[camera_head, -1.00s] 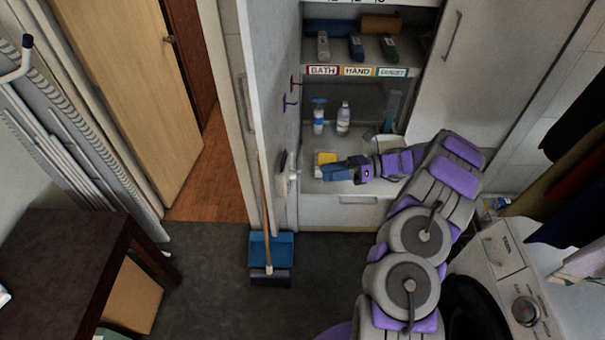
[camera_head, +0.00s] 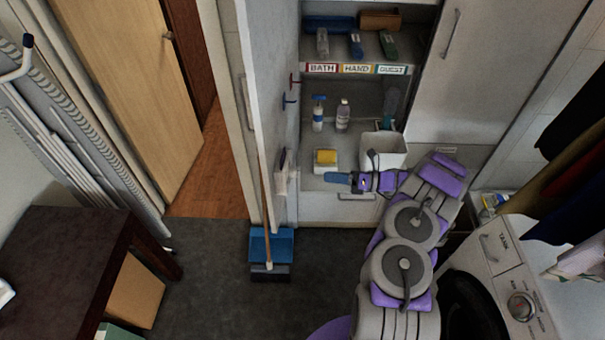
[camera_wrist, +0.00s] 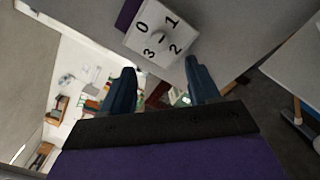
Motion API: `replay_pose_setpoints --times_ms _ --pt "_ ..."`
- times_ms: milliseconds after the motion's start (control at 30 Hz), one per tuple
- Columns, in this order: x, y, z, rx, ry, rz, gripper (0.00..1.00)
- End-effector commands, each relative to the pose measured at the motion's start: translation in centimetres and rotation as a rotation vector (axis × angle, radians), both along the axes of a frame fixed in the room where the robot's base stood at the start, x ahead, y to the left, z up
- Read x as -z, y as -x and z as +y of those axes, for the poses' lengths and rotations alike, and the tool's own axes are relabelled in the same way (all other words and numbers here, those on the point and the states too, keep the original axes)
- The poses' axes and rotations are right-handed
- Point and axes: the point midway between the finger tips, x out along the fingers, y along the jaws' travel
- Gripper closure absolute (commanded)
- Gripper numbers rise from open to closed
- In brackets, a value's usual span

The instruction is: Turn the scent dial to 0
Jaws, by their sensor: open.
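The scent dial (camera_wrist: 162,37) shows in the wrist view on a white, tilted square face printed with 0, 1, 2 and 3. A small mark shows at its centre, but I cannot tell which number it points at. In the head view, a small white unit (camera_head: 283,180) hangs on the inner face of the open cabinet door; its numbers are not readable there. My gripper (camera_wrist: 160,67) is open, its two blue fingers apart and empty, with the dial face beyond the tips. In the head view my gripper (camera_head: 326,178) points left towards the door, apart from the white unit.
A yellow sponge (camera_head: 325,156) and a white bin (camera_head: 382,148) stand on the shelf close to my gripper, with two bottles (camera_head: 330,114) behind. A broom and blue dustpan (camera_head: 271,246) stand below the door. A washing machine (camera_head: 508,262) is at the right.

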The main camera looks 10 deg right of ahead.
Motion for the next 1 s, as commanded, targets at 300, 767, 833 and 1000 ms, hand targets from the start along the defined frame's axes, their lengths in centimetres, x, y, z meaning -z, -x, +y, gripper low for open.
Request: replay_pose_setpoints --times_ms 300,767,833,1000 --pt "-0.1 -2.2 5.8 -0.004 -0.001 0.0 0.39" --pt "-0.1 -3.5 9.1 0.001 0.002 -0.001 0.39" --pt "0.0 -3.5 9.1 0.001 0.003 -0.001 0.39" --pt "0.0 -3.5 9.1 0.001 0.003 -0.001 0.44"
